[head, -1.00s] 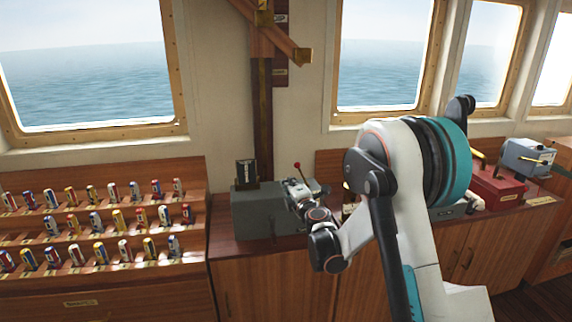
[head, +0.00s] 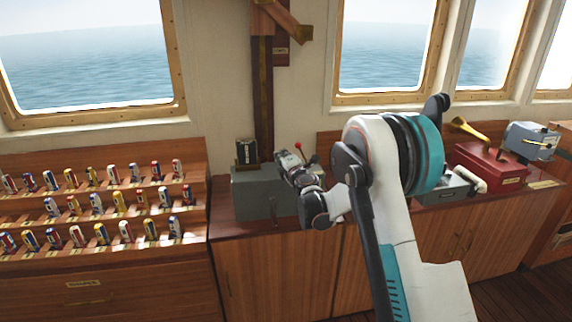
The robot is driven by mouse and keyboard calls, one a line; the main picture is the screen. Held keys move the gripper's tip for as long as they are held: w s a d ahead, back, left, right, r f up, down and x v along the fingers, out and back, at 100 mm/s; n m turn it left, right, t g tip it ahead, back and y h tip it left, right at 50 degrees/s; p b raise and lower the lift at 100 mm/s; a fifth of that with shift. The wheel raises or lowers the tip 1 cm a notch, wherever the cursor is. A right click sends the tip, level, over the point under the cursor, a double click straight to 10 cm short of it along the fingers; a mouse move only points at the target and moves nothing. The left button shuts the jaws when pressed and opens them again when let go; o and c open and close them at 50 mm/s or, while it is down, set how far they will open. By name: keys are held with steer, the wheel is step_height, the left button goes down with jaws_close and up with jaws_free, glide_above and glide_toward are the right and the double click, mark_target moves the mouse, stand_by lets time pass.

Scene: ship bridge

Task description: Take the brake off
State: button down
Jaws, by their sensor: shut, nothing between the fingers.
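A grey box (head: 255,200) stands on the wooden counter. A lever with a red knob (head: 298,146) rises just behind my gripper; its lower part is hidden. My gripper (head: 281,156) is shut and empty, in front of the upper right part of the grey box. I cannot tell whether it touches the box or the lever. No readable label shows which control is the brake.
A black box (head: 246,152) stands on the grey box. Racks of coloured pegs (head: 125,200) fill the left. On the right are a white handle (head: 472,178), a red box (head: 485,168) with a brass horn and a blue-grey box (head: 530,140). A wooden post (head: 262,100) rises behind.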

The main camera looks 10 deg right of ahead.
mark_target(296, 146)
steer(key=w, duration=0.2)
steer(key=shift+w+d+f+b, duration=0.1)
steer(key=shift+w+d+b, duration=0.05)
steer(key=shift+w+b, duration=0.25)
steer(key=shift+s+d+r+b, duration=0.15)
steer(key=shift+d, duration=0.35)
steer(key=shift+s+d+r+b, duration=0.1)
steer(key=shift+s+d+r, duration=0.05)
steer(key=shift+d, duration=0.4)
steer(key=shift+s+d+r+b, duration=0.15)
steer(key=shift+d, duration=0.35)
steer(key=shift+d+r+m, duration=0.4)
steer(key=shift+d+m, duration=0.05)
steer(key=shift+m, duration=0.05)
steer(key=shift+d+r+m, duration=0.5)
steer(key=shift+d+m, duration=0.3)
steer(key=shift+m, duration=0.1)
steer(key=d+r+m+t, duration=0.1)
steer(key=d+m, duration=0.6)
steer(key=m, duration=0.1)
steer(key=shift+r, duration=0.15)
steer(key=shift+d+t, duration=0.15)
steer(key=shift+t, duration=0.15)
